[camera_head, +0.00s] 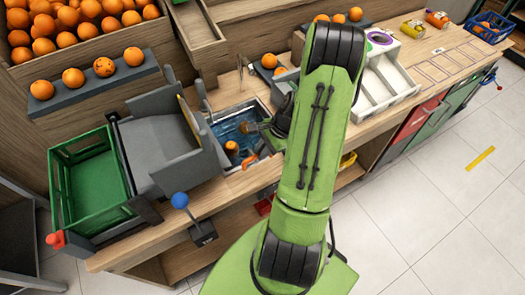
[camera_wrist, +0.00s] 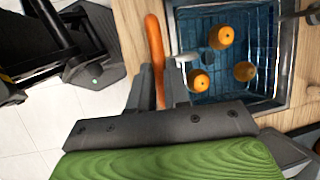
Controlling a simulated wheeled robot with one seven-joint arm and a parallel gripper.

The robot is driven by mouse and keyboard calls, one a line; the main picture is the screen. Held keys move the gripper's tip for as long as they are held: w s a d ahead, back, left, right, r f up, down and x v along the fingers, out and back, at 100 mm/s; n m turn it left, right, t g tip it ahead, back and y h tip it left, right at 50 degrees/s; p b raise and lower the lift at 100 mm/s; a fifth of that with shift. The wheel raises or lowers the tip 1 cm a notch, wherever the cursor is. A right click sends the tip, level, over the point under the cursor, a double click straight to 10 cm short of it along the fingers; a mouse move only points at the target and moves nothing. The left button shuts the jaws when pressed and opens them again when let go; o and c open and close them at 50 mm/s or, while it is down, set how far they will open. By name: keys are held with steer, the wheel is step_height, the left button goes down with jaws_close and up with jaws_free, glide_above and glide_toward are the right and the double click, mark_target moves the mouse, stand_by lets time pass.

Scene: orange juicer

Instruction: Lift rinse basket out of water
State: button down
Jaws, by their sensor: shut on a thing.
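The rinse basket (camera_wrist: 222,60) shows in the wrist view as a thin grid in the blue water of the sink (camera_wrist: 283,90). Several oranges are in the sink area, three of them plain in the wrist view, one being this orange (camera_wrist: 221,37). A long orange handle (camera_wrist: 153,45) lies along the sink's side, with a pale bar running from it toward the basket. My gripper (camera_wrist: 162,72) is shut on the handle, one finger on each side. In the head view the handle (camera_head: 249,162) shows at the sink's front edge. My arm hides most of the gripper there.
A grey machine (camera_head: 160,140) and a green crate (camera_head: 85,180) stand left of the sink. A white divided tray (camera_head: 385,85) stands to the right. A blue-knobbed lever (camera_head: 180,200) rises at the counter's front.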

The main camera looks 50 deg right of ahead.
step_height(320, 180, up, 8)
steer(key=p, duration=0.4)
steer(key=shift+w+r+p, duration=0.1)
steer(key=shift+w+p, duration=0.05)
steer(key=shift+p, duration=0.2)
steer(key=shift+d, duration=0.1)
steer(key=c, duration=1.1)
jaws_free()
steer(key=shift+f, duration=0.2)
steer(key=p+v, duration=0.1)
steer(key=v, duration=1.5)
steer(key=shift+f, duration=0.1)
